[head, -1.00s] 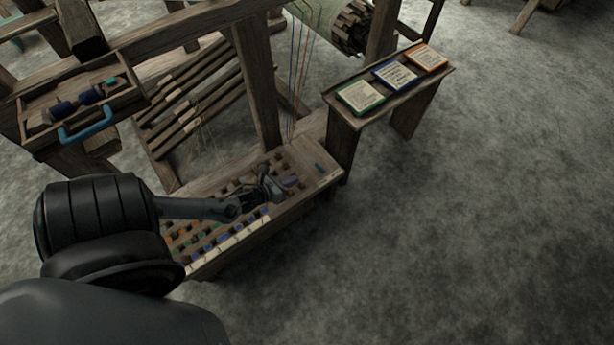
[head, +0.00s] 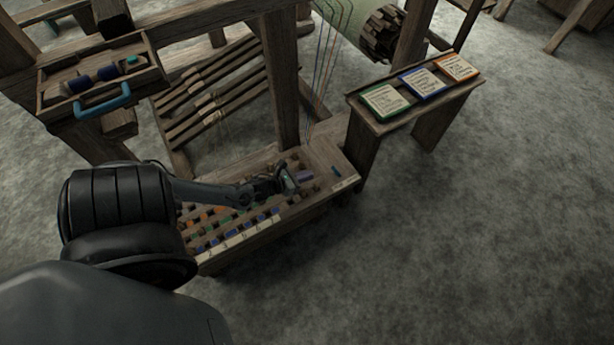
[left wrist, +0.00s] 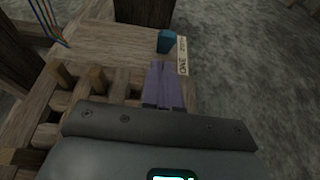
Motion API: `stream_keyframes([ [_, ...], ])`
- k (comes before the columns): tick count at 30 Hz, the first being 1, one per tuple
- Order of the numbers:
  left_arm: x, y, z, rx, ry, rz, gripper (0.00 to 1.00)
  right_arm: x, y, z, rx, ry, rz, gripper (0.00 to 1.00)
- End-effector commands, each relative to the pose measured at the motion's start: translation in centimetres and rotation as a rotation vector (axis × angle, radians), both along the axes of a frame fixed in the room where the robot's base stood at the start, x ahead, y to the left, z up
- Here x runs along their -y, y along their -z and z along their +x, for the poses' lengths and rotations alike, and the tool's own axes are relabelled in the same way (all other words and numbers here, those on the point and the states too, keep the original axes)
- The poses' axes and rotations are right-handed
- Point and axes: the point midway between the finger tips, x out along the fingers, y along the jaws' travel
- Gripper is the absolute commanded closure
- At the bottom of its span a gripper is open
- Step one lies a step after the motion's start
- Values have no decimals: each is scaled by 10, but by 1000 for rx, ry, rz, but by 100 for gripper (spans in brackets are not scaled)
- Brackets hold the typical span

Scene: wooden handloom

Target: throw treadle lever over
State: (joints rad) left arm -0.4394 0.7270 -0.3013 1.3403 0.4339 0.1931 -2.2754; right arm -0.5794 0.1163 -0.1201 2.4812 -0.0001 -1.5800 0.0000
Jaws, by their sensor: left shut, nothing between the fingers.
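A small teal upright block (head: 335,170), possibly the treadle lever, stands at the right end of the wooden peg board (head: 322,153). In the left wrist view the teal block (left wrist: 166,41) stands beside a pale label (left wrist: 182,55), partly legible as "ONE". My left gripper (head: 305,176) is over the right part of the board. Its purple fingers (left wrist: 163,86) are shut together and empty, pointing toward the teal block with a small gap between. I cannot tell whether they touch the board. My right gripper is not in view.
Several coloured pegs fill the board's left part. A narrow bench (head: 362,110) with three framed cards stands to the right. A loom post (head: 283,85) rises behind the board. A tray (head: 150,78) with a blue handle is at upper left. Open floor lies front right.

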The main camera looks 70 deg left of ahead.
Motion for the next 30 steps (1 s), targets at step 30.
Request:
stream_keyframes([
  [30, -9, 28, 74, 0, -1, 0, 100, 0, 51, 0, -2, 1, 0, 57],
])
